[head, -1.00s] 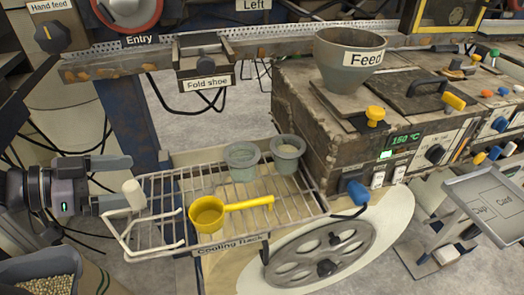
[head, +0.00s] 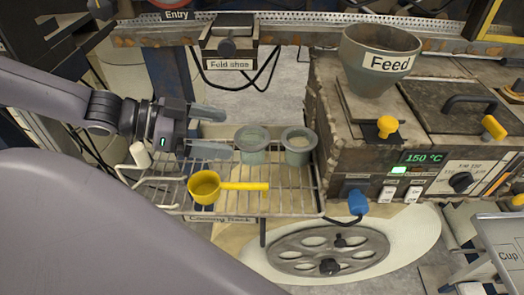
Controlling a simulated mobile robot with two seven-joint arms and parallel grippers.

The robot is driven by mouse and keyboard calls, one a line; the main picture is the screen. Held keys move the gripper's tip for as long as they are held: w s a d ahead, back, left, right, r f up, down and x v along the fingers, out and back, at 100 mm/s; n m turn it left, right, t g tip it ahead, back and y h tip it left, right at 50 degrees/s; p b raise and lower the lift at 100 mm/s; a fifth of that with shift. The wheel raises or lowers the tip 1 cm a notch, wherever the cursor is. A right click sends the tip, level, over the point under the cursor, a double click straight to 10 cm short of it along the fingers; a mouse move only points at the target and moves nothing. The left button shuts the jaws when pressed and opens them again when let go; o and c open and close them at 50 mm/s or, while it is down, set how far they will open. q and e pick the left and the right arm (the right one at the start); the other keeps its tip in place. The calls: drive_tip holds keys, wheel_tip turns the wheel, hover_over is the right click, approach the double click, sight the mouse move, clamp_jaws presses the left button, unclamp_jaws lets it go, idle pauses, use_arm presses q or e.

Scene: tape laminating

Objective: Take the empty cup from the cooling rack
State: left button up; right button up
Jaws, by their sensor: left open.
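The wire cooling rack (head: 285,203) stands in the middle. Two grey-green cups with wide rims stand upright side by side toward its back: a left cup (head: 252,156) and a right cup (head: 298,157). Pale colour shows inside both, and I cannot tell for sure which is empty. My left gripper (head: 218,131) is open and empty. It points right, with its fingertips just left of the left cup, and one finger lies close to that cup's side. Whether they touch is unclear. My right gripper is not in view.
A yellow scoop (head: 205,188) lies on the rack in front of the cups, handle to the right. A white cylinder (head: 140,154) is at the rack's left end. The machine with the Feed hopper (head: 378,65) stands close on the right. The fold shoe (head: 228,38) is behind.

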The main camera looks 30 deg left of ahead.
sight(240, 139)
use_arm(q)
drive_tip(key=shift+d, duration=0.15)
drive_tip(key=shift+w+d+f, duration=0.1)
drive_tip(key=shift+d+f, duration=0.05)
drive_tip(key=shift+w+d+f+b, duration=0.25)
drive_tip(key=shift+w+d+b, duration=0.1)
drive_tip(key=shift+w+d, duration=0.15)
drive_tip(key=shift+w+d+f+b, duration=0.35)
drive_tip(key=shift+w+d+b, duration=0.05)
drive_tip(key=shift+d, duration=0.05)
drive_tip(key=shift+b+x, duration=0.65)
drive_tip(key=shift+x, duration=0.25)
drive_tip(key=shift+w+d+f+b, duration=0.25)
drive_tip(key=shift+d+b, duration=0.1)
drive_tip(key=shift+b, duration=0.2)
drive_tip(key=shift+w+d+b, duration=0.4)
drive_tip(key=c, duration=1.1)
